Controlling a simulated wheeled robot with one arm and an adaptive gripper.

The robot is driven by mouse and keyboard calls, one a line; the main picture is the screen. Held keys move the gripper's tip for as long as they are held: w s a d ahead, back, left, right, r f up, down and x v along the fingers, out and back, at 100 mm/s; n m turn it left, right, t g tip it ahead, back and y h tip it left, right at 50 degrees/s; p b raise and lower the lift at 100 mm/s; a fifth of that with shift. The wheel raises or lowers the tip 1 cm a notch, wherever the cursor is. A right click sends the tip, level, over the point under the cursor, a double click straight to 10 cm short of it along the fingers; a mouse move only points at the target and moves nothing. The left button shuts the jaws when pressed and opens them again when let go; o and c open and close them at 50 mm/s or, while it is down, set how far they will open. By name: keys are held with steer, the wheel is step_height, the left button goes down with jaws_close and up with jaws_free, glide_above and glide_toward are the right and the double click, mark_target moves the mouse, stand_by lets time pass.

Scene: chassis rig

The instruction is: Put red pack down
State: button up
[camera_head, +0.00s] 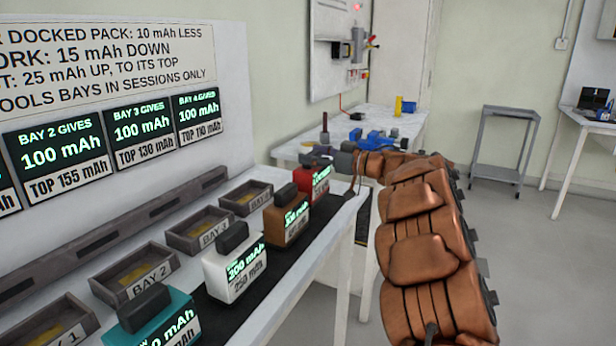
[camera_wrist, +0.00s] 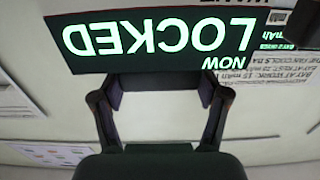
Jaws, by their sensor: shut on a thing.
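The red pack (camera_head: 320,184) is at the far end of the row of packs in the head view, upright, with a dark top and a lit label. My gripper (camera_head: 322,158) is at its top, shut on it. The finger contact is small and hard to make out. The brown pack hides part of the red pack's near side, and I cannot tell whether its base touches the dark strip (camera_head: 222,314).
Brown (camera_head: 287,217), white (camera_head: 235,265) and teal (camera_head: 160,318) packs stand along the bench's front. Behind them are shallow bays, including bay 2 (camera_head: 112,281) and bay 3 (camera_head: 182,232), seemingly empty. A "LOCKED NOW" panel (camera_wrist: 150,68) shows upside down in the wrist view.

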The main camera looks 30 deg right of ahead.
mark_target(322, 169)
steer(key=shift+f+b, duration=0.35)
steer(key=shift+f, duration=1.5)
steer(key=o, duration=1.8)
steer(key=shift+f, duration=0.15)
steer(key=shift+s+d, duration=0.15)
steer(key=shift+s, duration=0.15)
steer(key=p+v, duration=0.1)
steer(key=v, duration=1)
steer(key=shift+s+d, duration=0.15)
steer(key=shift+s, duration=0.05)
steer(key=shift+w, duration=0.1)
